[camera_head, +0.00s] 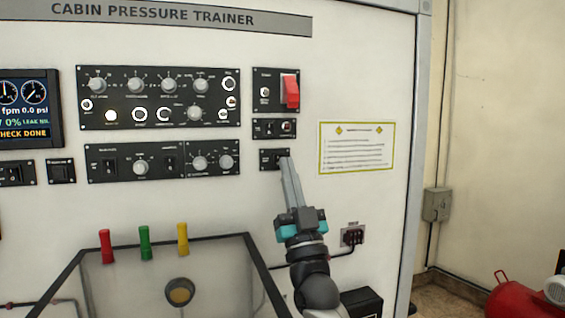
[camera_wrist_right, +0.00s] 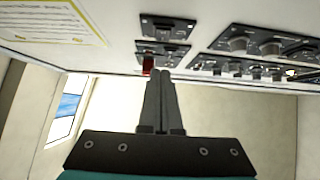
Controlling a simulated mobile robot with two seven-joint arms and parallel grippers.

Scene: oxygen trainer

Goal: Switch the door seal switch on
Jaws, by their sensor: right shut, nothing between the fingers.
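My right gripper (camera_head: 287,162) reaches up to the white panel wall with its fingers shut together and empty. Its tips are at the right end of a small black switch plate (camera_head: 266,166), covering part of it; whether they touch it I cannot tell. The lettering is too small to read, so I cannot confirm which switch is the door seal one. In the right wrist view the shut fingers (camera_wrist_right: 160,80) point toward the small switch plates (camera_wrist_right: 165,28). My left gripper is out of view.
Above the small plate are a two-switch plate (camera_head: 261,129) and a red guarded switch (camera_head: 291,92). Knob panels (camera_head: 150,125) lie to the left. A yellow-edged notice (camera_head: 356,148) is to the right.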

